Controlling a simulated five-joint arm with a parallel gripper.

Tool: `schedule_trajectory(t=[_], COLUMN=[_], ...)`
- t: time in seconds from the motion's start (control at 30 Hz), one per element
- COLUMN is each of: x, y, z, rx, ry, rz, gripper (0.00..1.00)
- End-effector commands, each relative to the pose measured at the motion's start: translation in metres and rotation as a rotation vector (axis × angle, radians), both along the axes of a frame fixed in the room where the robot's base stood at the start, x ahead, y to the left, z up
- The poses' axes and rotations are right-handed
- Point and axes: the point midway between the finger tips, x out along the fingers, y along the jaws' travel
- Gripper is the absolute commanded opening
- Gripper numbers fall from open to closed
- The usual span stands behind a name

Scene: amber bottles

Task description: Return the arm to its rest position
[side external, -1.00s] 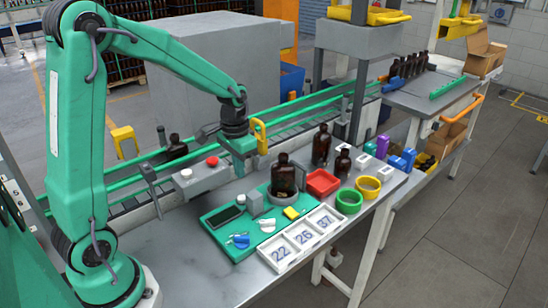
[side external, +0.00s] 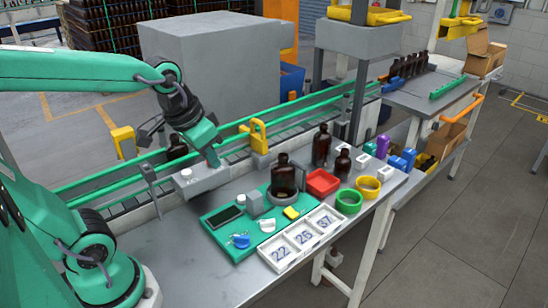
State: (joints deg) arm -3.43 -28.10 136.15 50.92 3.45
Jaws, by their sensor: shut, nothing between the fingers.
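My arm is green with dark joints and reaches in from the left side. My gripper (side external: 215,162) is shut and empty. It hangs tilted above the grey button box (side external: 200,181) beside the conveyor, and it covers part of that box. An amber bottle (side external: 283,176) stands upright in a round grey holder (side external: 285,197) on the green tray (side external: 218,220), to the right of my gripper and apart from it.
Two more amber bottles (side external: 321,146) (side external: 343,162) stand behind a red tray (side external: 322,183). The conveyor (side external: 230,138) runs behind. The table's front left is clear.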

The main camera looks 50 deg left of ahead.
Motion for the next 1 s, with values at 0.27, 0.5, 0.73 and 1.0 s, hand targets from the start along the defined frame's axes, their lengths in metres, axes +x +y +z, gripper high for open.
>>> schedule_trajectory(t=[0.27,0.5,0.73,1.0], x=[-0.033,-0.045,-0.046,-0.045], y=[-0.012,-0.016,-0.016,-0.016], z=[0.010,0.011,0.011,0.011], rx=[-0.014,-0.021,-0.021,-0.021], ry=[-0.094,-0.124,-0.125,-0.125], rz=[-0.004,-0.006,-0.005,-0.005], gripper=[0.00,0.00,0.00,0.00])
